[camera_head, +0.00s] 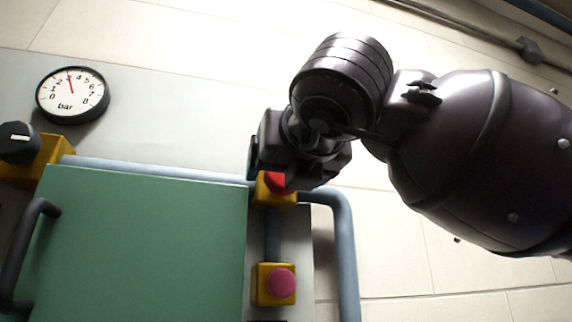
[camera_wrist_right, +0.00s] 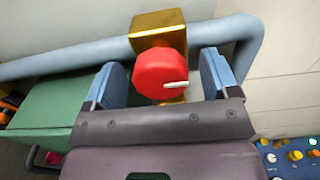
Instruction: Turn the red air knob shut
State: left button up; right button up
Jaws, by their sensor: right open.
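The red air knob (camera_head: 277,182) sits on a yellow block (camera_head: 275,194) on the blue pipe in the head view, partly hidden by my right gripper (camera_head: 290,185). In the right wrist view the red knob (camera_wrist_right: 160,73) is faceted, with a white pointer mark pointing to the right. My right gripper (camera_wrist_right: 163,85) is open, with one blue finger on each side of the knob. A gap shows between each finger and the knob, so the fingers look apart from it. My left gripper is not in view.
A pressure gauge (camera_head: 72,94) with a red needle hangs at upper left. A black knob (camera_head: 18,142) is below it. A green door (camera_head: 140,245) with a dark handle (camera_head: 25,255) fills the lower left. A pink button (camera_head: 281,283) on a yellow box is below the red knob.

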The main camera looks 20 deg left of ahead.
jog(key=c, duration=0.9)
jog(key=shift+f+n+b, duration=0.15)
jog(key=shift+n+b, duration=0.75)
jog(key=shift+b, duration=0.35)
jog(key=shift+n+b, duration=0.3)
jog(key=shift+n, duration=0.1)
jog(key=shift+n+b, duration=0.35)
jog(key=shift+n, duration=0.55)
jog(key=n, duration=0.2)
jog(key=shift+s+a+n, duration=0.1)
jog(key=shift+n, duration=0.3)
jog(key=n, duration=0.3)
jog(key=shift+n, duration=0.3)
jog(key=n, duration=0.2)
jog(key=shift+n, duration=0.3)
jog(key=n, duration=0.3)
jog(key=shift+a+n, duration=0.1)
jog(key=shift+n, duration=0.2)
jog(key=shift+f+n+p, duration=0.1)
jog(key=shift+n+p, duration=0.2)
jog(key=shift+n, duration=0.2)
